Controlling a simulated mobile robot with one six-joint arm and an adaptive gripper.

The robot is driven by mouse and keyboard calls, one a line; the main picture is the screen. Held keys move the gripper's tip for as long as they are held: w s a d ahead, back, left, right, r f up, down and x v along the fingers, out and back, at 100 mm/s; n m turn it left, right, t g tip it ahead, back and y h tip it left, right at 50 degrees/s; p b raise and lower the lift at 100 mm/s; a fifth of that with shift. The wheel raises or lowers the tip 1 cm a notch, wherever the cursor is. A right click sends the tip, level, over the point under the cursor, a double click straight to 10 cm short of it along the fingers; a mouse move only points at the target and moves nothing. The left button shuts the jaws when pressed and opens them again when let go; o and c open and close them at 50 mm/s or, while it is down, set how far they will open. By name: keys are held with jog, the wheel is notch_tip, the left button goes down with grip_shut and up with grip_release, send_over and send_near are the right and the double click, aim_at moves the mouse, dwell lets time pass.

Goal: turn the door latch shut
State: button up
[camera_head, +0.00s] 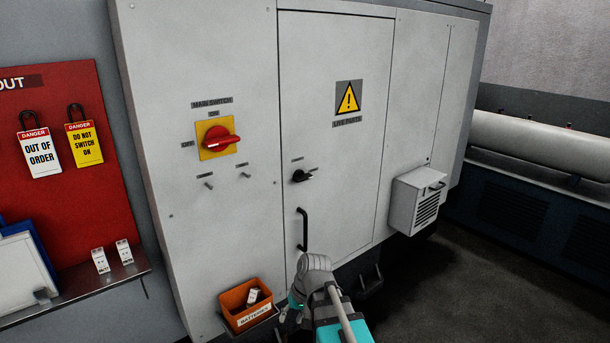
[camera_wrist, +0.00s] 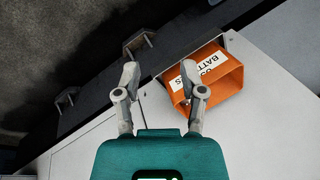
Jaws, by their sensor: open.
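The door latch (camera_head: 301,176) is a small black turn handle on the left side of the light grey cabinet door (camera_head: 325,60). Its lever points to the right, roughly level. The door looks flush with the cabinet front. A black vertical pull handle (camera_head: 302,229) is below the latch. My gripper (camera_head: 290,309) is low in front of the cabinet, well below the latch and right of the battery bin. In the wrist view, my gripper (camera_wrist: 160,73) is open with nothing between its fingers. The latch is not visible in the wrist view.
The orange battery bin (camera_head: 238,314) sits beside my gripper; it also shows in the wrist view (camera_wrist: 235,82). A red main switch (camera_head: 216,140) is left of the door. A vented box (camera_head: 416,202) sticks out at right. The space in front of the latch is clear.

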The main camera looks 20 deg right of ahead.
jog(key=w+d+r+m+t+y+p, duration=0.2)
jog(key=w+d+r+y, duration=0.15)
jog(key=w+r, duration=0.25)
jog(key=m+t+y+p, duration=0.5)
jog(key=m+t+p, duration=0.15)
jog(key=t, duration=0.35)
send_near(307, 179)
jog(key=v, duration=0.3)
jog(key=shift+s+f, duration=0.1)
jog(key=shift+f, duration=0.05)
jog(key=x, duration=1.3)
jog(key=shift+w+a+r, duration=0.2)
jog(key=shift+w+a, duration=0.05)
jog(key=shift+w, duration=0.1)
grip_shut()
